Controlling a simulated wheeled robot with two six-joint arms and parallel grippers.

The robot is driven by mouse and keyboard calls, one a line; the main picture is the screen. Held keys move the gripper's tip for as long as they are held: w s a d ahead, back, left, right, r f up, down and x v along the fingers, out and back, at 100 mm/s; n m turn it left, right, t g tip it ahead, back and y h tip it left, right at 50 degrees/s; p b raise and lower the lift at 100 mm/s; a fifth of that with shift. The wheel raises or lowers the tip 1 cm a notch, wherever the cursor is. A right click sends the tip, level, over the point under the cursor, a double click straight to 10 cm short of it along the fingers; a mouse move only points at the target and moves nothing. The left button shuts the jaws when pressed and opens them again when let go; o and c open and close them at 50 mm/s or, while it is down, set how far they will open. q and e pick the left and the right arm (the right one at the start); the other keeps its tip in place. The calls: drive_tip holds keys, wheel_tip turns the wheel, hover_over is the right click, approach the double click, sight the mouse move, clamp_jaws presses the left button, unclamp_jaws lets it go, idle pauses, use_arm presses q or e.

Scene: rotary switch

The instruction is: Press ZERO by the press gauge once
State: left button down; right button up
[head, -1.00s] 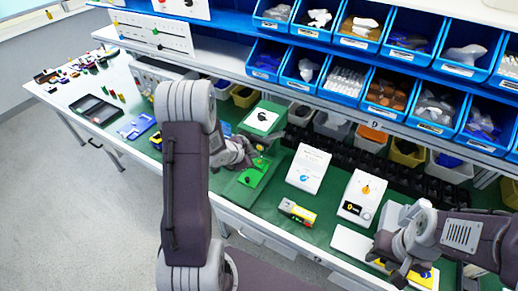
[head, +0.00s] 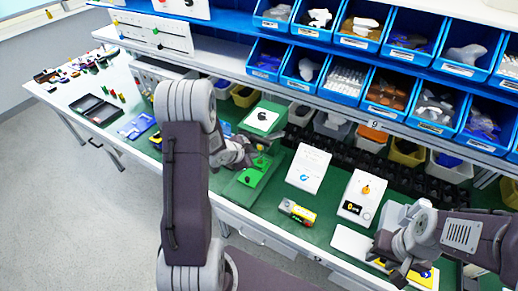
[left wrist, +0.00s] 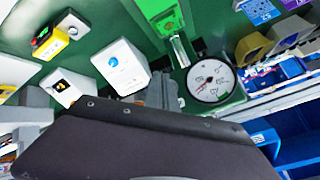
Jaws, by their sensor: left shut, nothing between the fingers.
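The press gauge (head: 262,119) has a round white dial on a green base and stands at the back of the green mat in the head view. In the left wrist view its dial (left wrist: 210,80) faces the camera, with a needle and small printing too small to read. I cannot make out a ZERO button. My left gripper (head: 246,155) is shut and empty, just in front of the gauge and close to the green plate; my own arm partly hides it. My right gripper (head: 388,266) is at the front right, over a white panel; its finger gap is unclear.
A bright green plate with a dark knob (head: 252,174) lies in front of the gauge. White boxes with a blue dial (head: 308,168) and an orange knob (head: 360,197) stand to its right. A yellow-black device (head: 297,212) lies near the front edge. Blue bins (head: 385,92) rise behind.

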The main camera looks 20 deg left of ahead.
use_arm(q)
drive_tip(key=shift+w, duration=0.1)
idle(0.7)
drive_tip(key=shift+w, duration=0.35)
drive_tip(key=shift+w+p, duration=0.35)
drive_tip(key=shift+w, duration=0.05)
idle(0.6)
idle(0.4)
drive_tip(key=shift+s, duration=0.8)
drive_tip(key=shift+s+a+b, duration=0.2)
drive_tip(key=shift+s+b, duration=0.55)
drive_tip(key=shift+s, duration=1.75)
